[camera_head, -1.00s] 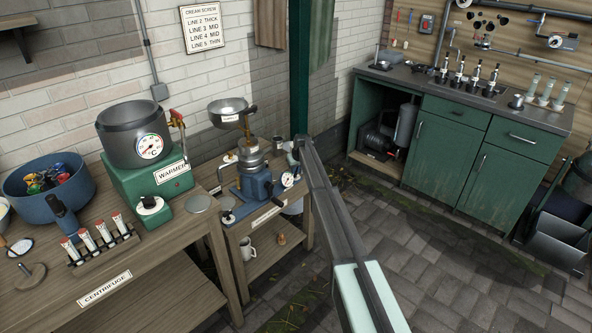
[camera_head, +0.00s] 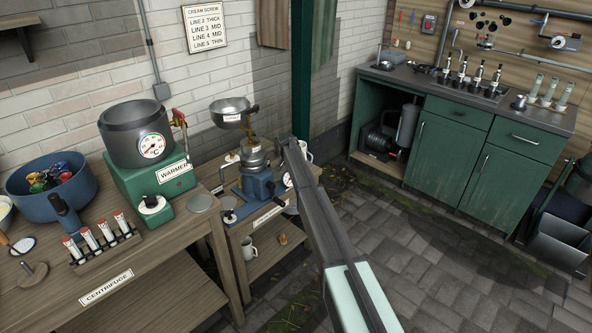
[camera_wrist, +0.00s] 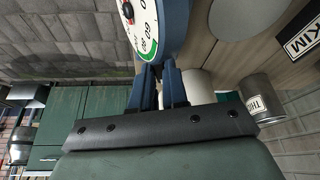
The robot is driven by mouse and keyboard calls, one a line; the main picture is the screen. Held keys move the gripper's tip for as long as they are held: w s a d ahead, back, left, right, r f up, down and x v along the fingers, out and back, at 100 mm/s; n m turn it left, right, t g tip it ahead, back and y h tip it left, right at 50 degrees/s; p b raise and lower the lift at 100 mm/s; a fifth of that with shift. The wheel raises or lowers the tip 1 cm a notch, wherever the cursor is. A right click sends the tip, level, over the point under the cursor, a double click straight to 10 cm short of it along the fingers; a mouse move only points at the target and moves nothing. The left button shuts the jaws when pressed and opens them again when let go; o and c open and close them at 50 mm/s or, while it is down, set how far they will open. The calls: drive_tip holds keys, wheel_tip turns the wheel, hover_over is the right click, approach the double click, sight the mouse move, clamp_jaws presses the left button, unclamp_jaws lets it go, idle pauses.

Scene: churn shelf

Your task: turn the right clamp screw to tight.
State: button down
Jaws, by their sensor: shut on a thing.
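The separator (camera_head: 256,187), a blue body with a metal top and a funnel bowl (camera_head: 231,112), stands on the small wooden table. My gripper (camera_head: 286,150) is at its right side, where the arm's end overlaps the machine. In the wrist view my gripper (camera_wrist: 158,78) has its two blue fingers close together, just below the blue-rimmed round gauge (camera_wrist: 143,30). The fingers are shut on a small part, which I take to be the right clamp screw. The screw itself is hidden between the fingers, and its turn cannot be read.
A grey can (camera_wrist: 259,98) stands right of the fingers in the wrist view. A green warmer with a dark pot (camera_head: 140,133) stands left of the separator. A mug (camera_head: 248,247) is on the lower shelf. The paved floor to the right is open.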

drive_tip(key=shift+w+m, duration=0.1)
drive_tip(key=shift+m, duration=0.5)
drive_tip(key=shift+h, duration=0.3)
drive_tip(key=c, duration=1.1)
unclamp_jaws()
drive_tip(key=shift+g, duration=0.3)
drive_tip(key=shift+c, duration=0.2)
drive_tip(key=shift+r, duration=0.1)
drive_tip(key=v, duration=1.3)
drive_tip(key=shift+s+a+r, duration=0.15)
drive_tip(key=shift+s+r, duration=0.1)
